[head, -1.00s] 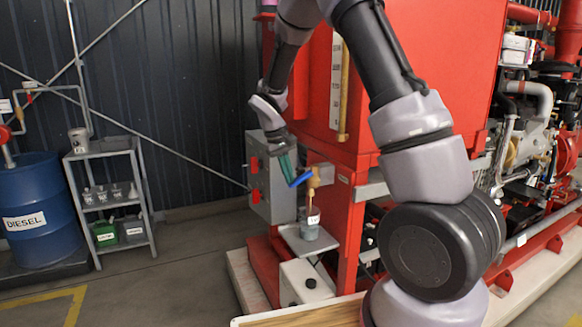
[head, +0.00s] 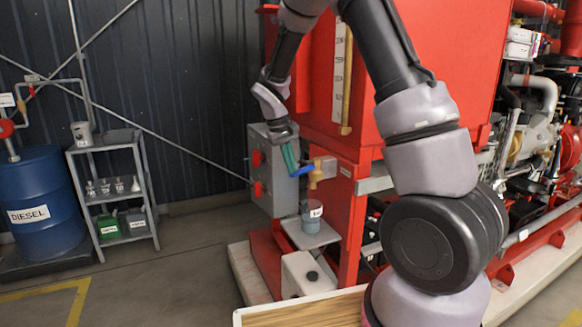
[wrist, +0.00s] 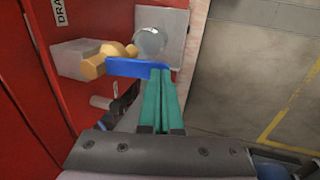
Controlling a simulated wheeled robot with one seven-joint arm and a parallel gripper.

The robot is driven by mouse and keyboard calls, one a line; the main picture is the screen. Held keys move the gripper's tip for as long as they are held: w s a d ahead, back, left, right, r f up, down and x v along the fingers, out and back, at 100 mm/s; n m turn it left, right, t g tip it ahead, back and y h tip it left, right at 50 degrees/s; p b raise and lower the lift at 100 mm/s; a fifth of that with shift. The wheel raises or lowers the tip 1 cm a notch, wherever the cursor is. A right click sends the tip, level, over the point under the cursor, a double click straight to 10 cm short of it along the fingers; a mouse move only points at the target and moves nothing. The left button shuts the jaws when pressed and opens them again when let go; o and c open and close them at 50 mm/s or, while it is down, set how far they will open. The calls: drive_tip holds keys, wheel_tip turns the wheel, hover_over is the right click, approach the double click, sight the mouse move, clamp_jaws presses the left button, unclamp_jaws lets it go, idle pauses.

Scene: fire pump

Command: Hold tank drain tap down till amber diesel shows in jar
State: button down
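The brass drain tap (head: 316,174) sticks out of the red tank's (head: 420,60) lower left corner, with a blue lever (head: 302,170) pointing left. The wrist view shows the tap (wrist: 98,62) and lever (wrist: 135,68) too. My gripper (head: 294,170) has its teal fingers together, with the tips at the lever's free end. In the wrist view the fingertips (wrist: 159,74) touch or nearly touch the lever. A labelled jar (head: 311,217) stands upright below the tap and looks grey-blue; no amber shows. From above, its grey mouth (wrist: 150,42) is partly behind the lever.
The jar stands on a small grey shelf (head: 321,238) above a white container (head: 305,278). A grey box with red knobs (head: 270,185) is left of the tap. A blue diesel drum (head: 40,200) and shelf rack (head: 108,150) stand far left. The floor between is clear.

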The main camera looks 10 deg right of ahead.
drive_tip(key=shift+r, duration=0.25)
drive_tip(key=v, duration=1)
drive_tip(key=shift+r, duration=0.35)
idle(0.6)
drive_tip(key=shift+w+d+r+g+y, duration=0.2)
drive_tip(key=shift+d+r+y, duration=0.6)
drive_tip(key=shift+r, duration=0.4)
drive_tip(key=shift+w+d+r+g+y, duration=0.1)
drive_tip(key=shift+w+d+r+y, duration=0.1)
drive_tip(key=shift+d+r+y, duration=0.7)
drive_tip(key=shift+r, duration=0.3)
drive_tip(key=shift+f, duration=0.1)
wheel_tip(320, 180, down, 14)
drive_tip(key=shift+r, duration=0.1)
